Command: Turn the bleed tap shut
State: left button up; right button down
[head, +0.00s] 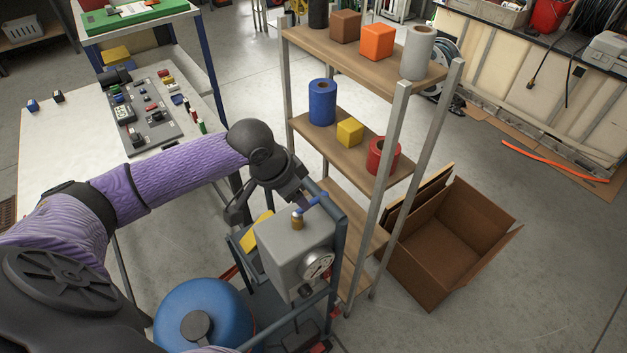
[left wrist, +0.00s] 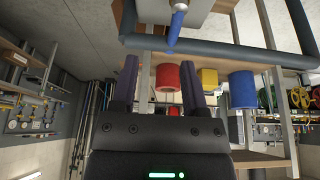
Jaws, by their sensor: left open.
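The bleed tap, with its blue lever (head: 312,201) on a brass stem (head: 297,218), stands on top of a grey box (head: 290,250) with a round gauge (head: 317,265). The blue lever points up and to the right in the head view. In the left wrist view the lever (left wrist: 177,28) shows at the top, beyond the fingertips and nearer the right-hand finger. My left gripper (head: 268,206) is open, close beside the tap; its fingers (left wrist: 158,68) have no lever between them. My right gripper is not in view.
A blue-grey tubular frame (head: 340,225) surrounds the grey box. A shelf rack (head: 388,150) with coloured cylinders and blocks stands close behind it. A blue round tank (head: 205,312) is at the lower left. An open cardboard box (head: 450,240) lies on the floor right.

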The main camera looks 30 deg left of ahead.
pick_arm(q)
jog(key=w+f+b, duration=0.1)
jog(key=f, duration=0.1)
jog(key=w+f, duration=0.2)
jog(key=w+f+b, duration=0.1)
jog(key=f, duration=0.1)
jog(key=shift+w+a+f+b, duration=0.15)
jog(key=shift+w+f+b, duration=0.05)
jog(key=shift+f+b, duration=0.15)
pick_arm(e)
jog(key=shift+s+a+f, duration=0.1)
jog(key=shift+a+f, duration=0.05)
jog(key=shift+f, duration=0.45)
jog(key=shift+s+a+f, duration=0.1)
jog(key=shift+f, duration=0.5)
pick_arm(q)
grip_shut()
